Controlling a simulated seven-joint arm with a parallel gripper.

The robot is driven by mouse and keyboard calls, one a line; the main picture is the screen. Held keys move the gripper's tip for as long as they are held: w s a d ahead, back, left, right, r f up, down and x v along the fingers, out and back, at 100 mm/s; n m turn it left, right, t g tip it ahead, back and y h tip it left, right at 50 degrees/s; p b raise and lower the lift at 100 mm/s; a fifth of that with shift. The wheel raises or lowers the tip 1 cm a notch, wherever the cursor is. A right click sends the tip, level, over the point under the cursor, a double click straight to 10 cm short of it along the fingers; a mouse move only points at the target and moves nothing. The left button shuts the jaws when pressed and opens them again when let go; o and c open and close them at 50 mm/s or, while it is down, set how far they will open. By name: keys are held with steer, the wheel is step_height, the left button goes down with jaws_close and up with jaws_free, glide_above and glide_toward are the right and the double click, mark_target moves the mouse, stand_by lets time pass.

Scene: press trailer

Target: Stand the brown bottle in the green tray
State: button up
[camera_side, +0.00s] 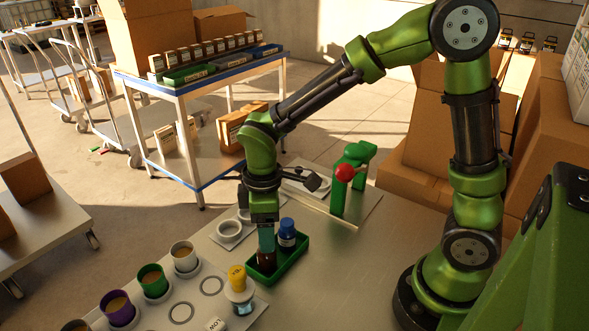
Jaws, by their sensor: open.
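The brown bottle (267,258) stands upright, as far as I can see, in the left part of the green tray (293,262). My gripper (266,238) is directly above it, pointing down, with its fingers around the bottle's upper part. The jaws are open, though the gap between them is hard to make out from this side. A teal section shows between the gripper body and the brown glass; I cannot tell whether it is cap or finger. The bottle's base is partly hidden by the tray's front wall.
A blue-capped bottle (287,234) stands close to the right of my gripper. A yellow-capped bottle (239,290) stands left of the tray. Several cups, including a green one (153,281), line the left. A green press with a red knob (345,172) stands behind right.

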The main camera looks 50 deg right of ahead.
step_height(320, 180, up, 5)
steer(key=shift+r, duration=0.15)
steer(key=s+d+r+m+t+y, duration=0.2)
steer(key=s+d+r+m+t, duration=0.5)
steer(key=m, duration=0.5)
steer(key=shift+s+d+r+m, duration=0.3)
steer(key=shift+s+r, duration=0.8)
steer(key=shift+s, duration=0.25)
